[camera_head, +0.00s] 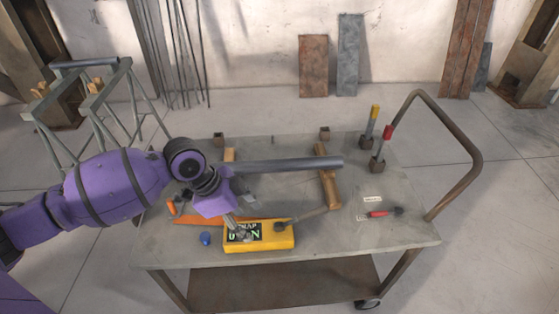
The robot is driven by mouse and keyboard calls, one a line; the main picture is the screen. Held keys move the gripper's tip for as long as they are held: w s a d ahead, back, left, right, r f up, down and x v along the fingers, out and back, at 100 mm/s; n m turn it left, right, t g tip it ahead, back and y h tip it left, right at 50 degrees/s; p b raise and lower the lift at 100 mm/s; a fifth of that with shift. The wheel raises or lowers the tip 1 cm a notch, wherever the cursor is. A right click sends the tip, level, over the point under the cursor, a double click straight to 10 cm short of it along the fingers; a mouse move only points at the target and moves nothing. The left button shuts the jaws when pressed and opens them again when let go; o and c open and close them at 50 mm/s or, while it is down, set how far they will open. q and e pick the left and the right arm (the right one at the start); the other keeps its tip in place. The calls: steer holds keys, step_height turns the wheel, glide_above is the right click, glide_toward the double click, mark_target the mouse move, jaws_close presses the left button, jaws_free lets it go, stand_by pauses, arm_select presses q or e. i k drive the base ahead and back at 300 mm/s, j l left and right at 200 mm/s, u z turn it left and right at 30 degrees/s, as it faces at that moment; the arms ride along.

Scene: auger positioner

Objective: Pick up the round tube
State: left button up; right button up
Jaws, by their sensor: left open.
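A grey round tube (295,164) lies crosswise near the back of the cart top (410,232). Its right part rests on or over a wooden block (328,180). Its left end is hidden behind my left arm's wrist. My left gripper (232,221) is open and points down, in front of the tube's left part, near the yellow box. I cannot tell whether its fingers touch anything. My right gripper is not in view.
A yellow box (272,238) with a dark label, a blue item (205,239), an orange piece (186,221) and a red-handled tool (378,213) lie on the cart. Posts with yellow (374,112) and red (387,132) tops stand at the right.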

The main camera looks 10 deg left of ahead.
mark_target(288, 165)
steer(key=i, duration=0.9)
